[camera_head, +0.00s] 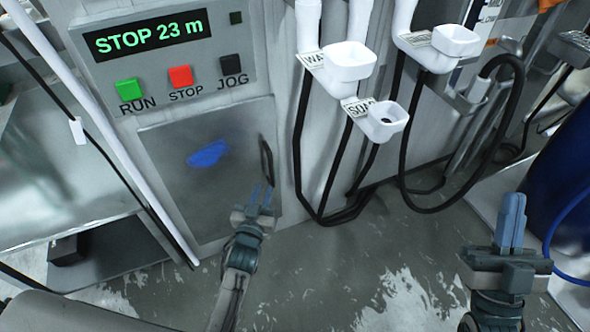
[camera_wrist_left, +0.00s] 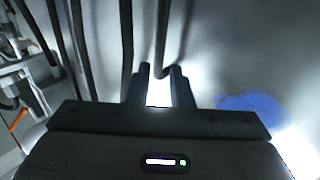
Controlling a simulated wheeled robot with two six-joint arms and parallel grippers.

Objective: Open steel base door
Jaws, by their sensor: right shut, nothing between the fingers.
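The steel base door (camera_head: 165,200) is a grey panel below the control box and looks closed. It carries a blue smear (camera_head: 207,153), which also shows in the left wrist view (camera_wrist_left: 252,108). A dark handle (camera_head: 266,160) stands near the door's right edge. My left gripper (camera_head: 261,196) is just below the handle. In the left wrist view its two fingers (camera_wrist_left: 162,78) are apart, and the lower end of the handle (camera_wrist_left: 162,45) shows near the gap between the tips. I cannot tell whether they touch. My right gripper (camera_head: 510,222) is shut and empty, far to the right.
The control box (camera_head: 165,45) reads STOP 23 m and has green, red and black buttons. White cups (camera_head: 350,62) and hanging black hoses (camera_head: 300,160) are right of the door. A blue drum (camera_head: 565,170) stands at far right. The wet floor (camera_head: 330,270) in front is clear.

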